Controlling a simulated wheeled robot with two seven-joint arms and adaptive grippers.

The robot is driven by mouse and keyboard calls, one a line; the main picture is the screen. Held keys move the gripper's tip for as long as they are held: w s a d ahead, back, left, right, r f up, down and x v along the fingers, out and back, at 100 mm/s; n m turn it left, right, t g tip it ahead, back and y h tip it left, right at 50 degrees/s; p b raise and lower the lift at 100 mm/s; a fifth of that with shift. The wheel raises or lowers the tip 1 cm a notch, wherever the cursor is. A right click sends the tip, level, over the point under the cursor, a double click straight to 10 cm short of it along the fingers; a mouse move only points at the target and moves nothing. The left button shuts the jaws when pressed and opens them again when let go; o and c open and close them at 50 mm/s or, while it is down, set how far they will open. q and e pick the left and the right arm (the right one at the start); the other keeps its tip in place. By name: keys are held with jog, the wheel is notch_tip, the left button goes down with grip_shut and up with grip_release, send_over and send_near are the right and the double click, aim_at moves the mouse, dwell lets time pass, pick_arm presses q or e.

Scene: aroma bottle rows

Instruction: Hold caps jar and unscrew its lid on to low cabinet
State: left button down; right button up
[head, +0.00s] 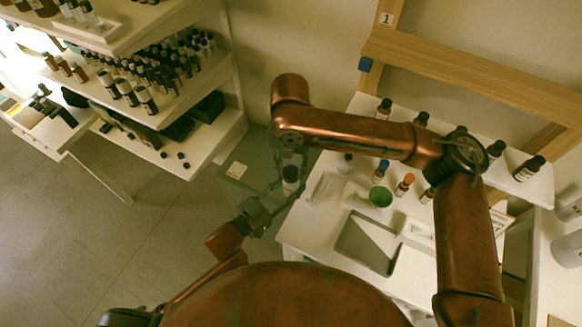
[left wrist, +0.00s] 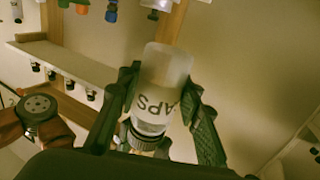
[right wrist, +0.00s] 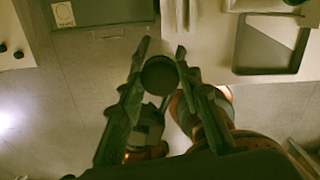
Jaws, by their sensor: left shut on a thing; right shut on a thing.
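The caps jar (left wrist: 163,84) is a pale, see-through jar with dark "CAPS" lettering, upside down in the left wrist view. My left gripper (left wrist: 160,90) is shut around its body. In the head view the jar (head: 290,185) is held upright in the air, beside the white table's left edge. Its black lid (right wrist: 158,75) shows from above in the right wrist view, between the fingers of my right gripper (right wrist: 162,50), which is shut on it. The lid appears to be at the jar's mouth; I cannot tell how loose it is. The low cabinet (head: 240,164) is grey-green with a pale label.
The white table (head: 300,232) at right carries several small bottles, a green cup (head: 380,196) and a grey tray (head: 366,245). Shelves of dark bottles (head: 145,98) stand at left. The cabinet top around its label (right wrist: 63,14) looks clear. My right arm arches over the table.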

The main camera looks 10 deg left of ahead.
jog(key=shift+w+n, duration=0.2)
jog(key=shift+n, duration=0.9)
jog(key=shift+d, duration=0.1)
jog(key=shift+r, duration=0.15)
jog(key=shift+r, duration=0.95)
jog(key=shift+s+r, duration=0.1)
jog(key=shift+r, duration=0.05)
